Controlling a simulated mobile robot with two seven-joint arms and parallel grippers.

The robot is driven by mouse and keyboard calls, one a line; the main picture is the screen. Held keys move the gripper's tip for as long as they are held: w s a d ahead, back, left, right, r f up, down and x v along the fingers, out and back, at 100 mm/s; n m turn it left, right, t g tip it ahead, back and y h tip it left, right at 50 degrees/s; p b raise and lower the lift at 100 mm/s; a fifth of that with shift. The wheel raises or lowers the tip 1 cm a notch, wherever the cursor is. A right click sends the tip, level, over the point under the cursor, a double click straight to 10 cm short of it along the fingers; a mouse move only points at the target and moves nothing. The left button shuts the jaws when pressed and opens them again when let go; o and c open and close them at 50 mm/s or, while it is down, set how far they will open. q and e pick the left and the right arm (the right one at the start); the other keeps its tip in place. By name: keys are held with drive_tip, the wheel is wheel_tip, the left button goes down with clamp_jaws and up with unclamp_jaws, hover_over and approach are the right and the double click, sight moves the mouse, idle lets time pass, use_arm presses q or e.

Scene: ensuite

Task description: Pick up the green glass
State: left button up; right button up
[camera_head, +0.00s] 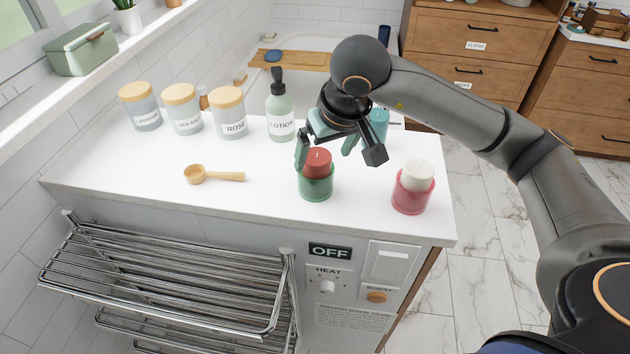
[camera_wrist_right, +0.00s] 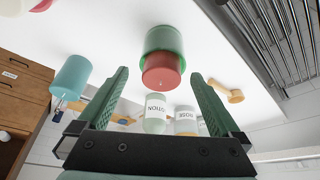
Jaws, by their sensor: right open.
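The green glass (camera_head: 316,188) stands upright on the white counter, with a red candle (camera_head: 317,160) in it rising above the rim. My right gripper (camera_head: 326,150) is open and empty, just behind and above the glass. In the right wrist view, the green glass (camera_wrist_right: 165,38) and red candle (camera_wrist_right: 161,72) lie ahead, roughly centred between the green fingers of my right gripper (camera_wrist_right: 159,76). I cannot tell whether a finger touches the candle. My left gripper is not in view.
A pink glass (camera_head: 410,194) with a white candle stands to the right. A teal container (camera_head: 379,122) is partly hidden behind the gripper. A lotion bottle (camera_head: 280,115) and several jars (camera_head: 229,115) line the back. A wooden scoop (camera_head: 212,175) lies left; a metal rack (camera_head: 170,280) is in front.

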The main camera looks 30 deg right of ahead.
sight(316, 173)
drive_tip(key=x, duration=0.7)
drive_tip(key=shift+a+f+p, duration=0.2)
drive_tip(key=shift+f+p, duration=0.15)
drive_tip(key=shift+f, duration=0.05)
drive_tip(key=shift+r, duration=0.1)
drive_tip(key=c, duration=1.2)
